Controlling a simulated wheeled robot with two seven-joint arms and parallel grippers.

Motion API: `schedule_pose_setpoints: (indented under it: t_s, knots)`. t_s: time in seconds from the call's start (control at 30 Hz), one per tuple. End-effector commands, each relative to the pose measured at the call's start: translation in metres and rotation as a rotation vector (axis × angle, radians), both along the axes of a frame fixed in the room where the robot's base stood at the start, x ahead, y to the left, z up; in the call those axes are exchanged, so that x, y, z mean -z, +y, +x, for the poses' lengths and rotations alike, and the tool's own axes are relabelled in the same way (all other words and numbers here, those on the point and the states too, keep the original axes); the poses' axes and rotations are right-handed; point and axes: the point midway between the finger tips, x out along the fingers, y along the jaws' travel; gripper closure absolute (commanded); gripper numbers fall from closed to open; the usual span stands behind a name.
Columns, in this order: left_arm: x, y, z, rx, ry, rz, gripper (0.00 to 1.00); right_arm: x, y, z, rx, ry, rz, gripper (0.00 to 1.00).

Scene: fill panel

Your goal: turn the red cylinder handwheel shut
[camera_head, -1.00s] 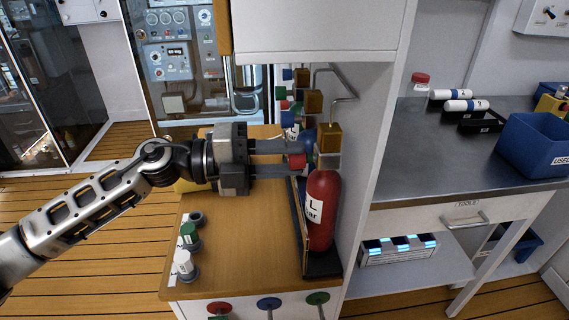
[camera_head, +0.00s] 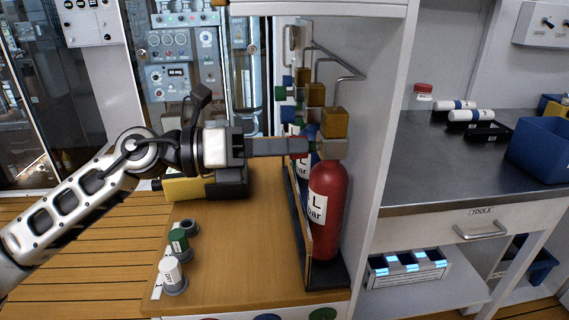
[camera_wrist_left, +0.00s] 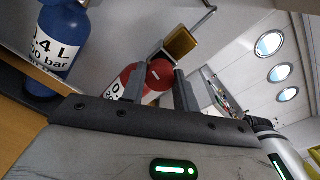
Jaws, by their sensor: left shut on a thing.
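The red cylinder (camera_head: 328,215) stands upright at the front of a row of cylinders, with a brass-coloured valve block (camera_head: 334,123) on top. Its red handwheel (camera_head: 300,146) faces left, mostly hidden by my fingers. My left gripper (camera_head: 303,147) reaches in level from the left and is shut on the handwheel. In the left wrist view the handwheel (camera_wrist_left: 160,73) shows between my two fingertips (camera_wrist_left: 159,82), with the red cylinder (camera_wrist_left: 123,80) behind. My right gripper is not in view.
A blue cylinder (camera_wrist_left: 60,35) stands beside the red one, with other handwheels behind. A low wooden board (camera_head: 300,215) runs along the cylinders' left side. A white cabinet wall (camera_head: 378,130) is close on the right.

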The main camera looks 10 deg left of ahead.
Motion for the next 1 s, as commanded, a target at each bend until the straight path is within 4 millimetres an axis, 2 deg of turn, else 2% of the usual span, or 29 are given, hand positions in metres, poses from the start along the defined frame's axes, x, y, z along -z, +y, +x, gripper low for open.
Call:
schedule_pose_setpoints:
  t_s: [0.03, 0.4, 0.5, 0.9, 0.97, 1.0]
  knots:
    - [0.004, 0.000, 0.000, 0.000, -0.049, 0.012, 0.93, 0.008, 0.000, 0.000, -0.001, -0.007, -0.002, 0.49]
    - [0.005, 0.000, 0.000, -0.001, -0.383, 0.121, 0.93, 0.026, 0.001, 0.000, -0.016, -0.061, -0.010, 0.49]
    - [0.005, 0.000, -0.001, -0.001, -0.473, 0.150, 0.93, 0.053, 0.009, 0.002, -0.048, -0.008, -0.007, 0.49]
    - [0.006, 0.000, -0.001, 0.000, -0.833, 0.268, 0.93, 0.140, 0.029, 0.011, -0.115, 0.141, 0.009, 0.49]
    - [0.005, 0.000, -0.001, 0.000, -0.886, 0.285, 0.93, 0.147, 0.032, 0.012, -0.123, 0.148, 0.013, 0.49]
    - [0.005, 0.000, -0.001, -0.001, -0.920, 0.296, 0.93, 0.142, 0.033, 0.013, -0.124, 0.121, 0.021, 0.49]
